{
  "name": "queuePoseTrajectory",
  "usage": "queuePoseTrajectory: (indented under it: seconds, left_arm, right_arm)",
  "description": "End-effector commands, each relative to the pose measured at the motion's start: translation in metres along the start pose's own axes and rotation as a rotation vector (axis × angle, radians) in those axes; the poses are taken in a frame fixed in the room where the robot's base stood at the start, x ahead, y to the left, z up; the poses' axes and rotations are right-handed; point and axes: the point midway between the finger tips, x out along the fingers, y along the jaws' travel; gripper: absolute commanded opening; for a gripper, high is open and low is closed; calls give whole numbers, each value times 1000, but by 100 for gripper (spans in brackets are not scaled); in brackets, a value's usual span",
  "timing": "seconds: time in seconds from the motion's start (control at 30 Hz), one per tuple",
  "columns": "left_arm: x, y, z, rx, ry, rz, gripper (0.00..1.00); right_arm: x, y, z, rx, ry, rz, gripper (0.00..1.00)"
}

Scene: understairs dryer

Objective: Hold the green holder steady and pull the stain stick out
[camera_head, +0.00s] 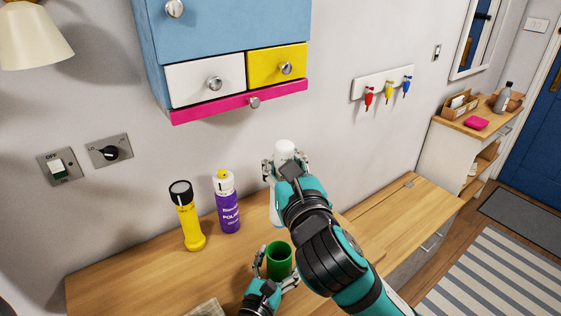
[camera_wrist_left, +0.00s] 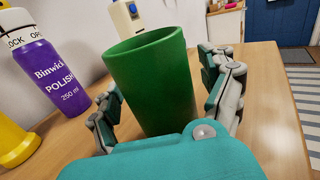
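The green holder (camera_head: 279,259) stands upright on the wooden worktop, and its open top looks empty in the head view. It is large in the left wrist view (camera_wrist_left: 155,85). My left gripper (camera_head: 273,270) has one finger on each side of the holder and appears closed around it. The stain stick (camera_head: 277,212), a white stick with a white cap, is upright above and behind the holder, clear of its opening. My right gripper (camera_head: 285,167) has its fingers around the upper part of the stick; my right arm hides part of it.
A yellow torch (camera_head: 187,217) and a purple polish can (camera_head: 227,203) stand on the worktop (camera_head: 130,275) to the left. A drawer cabinet (camera_head: 225,50) hangs on the wall above. Key hooks (camera_head: 382,85) are on the wall to the right. The worktop's right part is clear.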

Motion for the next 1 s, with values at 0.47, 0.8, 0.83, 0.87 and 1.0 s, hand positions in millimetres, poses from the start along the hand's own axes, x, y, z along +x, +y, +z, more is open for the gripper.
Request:
queuePoseTrajectory:
  seconds: [0.47, 0.8, 0.83, 0.87, 1.0]
  left_arm:
    - [-22, 0, -1, 0, 2, 0, 85]
    - [-95, 0, -1, -3, 4, 2, 85]
    - [-98, 0, 0, -6, 1, 3, 85]
    - [-102, 0, 0, -8, 0, 3, 85]
    - [-115, 0, 0, -3, 0, 2, 85]
  right_arm:
    - [0, 0, 0, 0, -1, 0, 0]
    - [0, 0, 0, 0, -1, 0, 0]
    - [0, 0, 0, 0, -1, 0, 0]
    - [0, 0, 0, 0, -1, 0, 0]
    - [0, 0, 0, 0, -1, 0, 0]
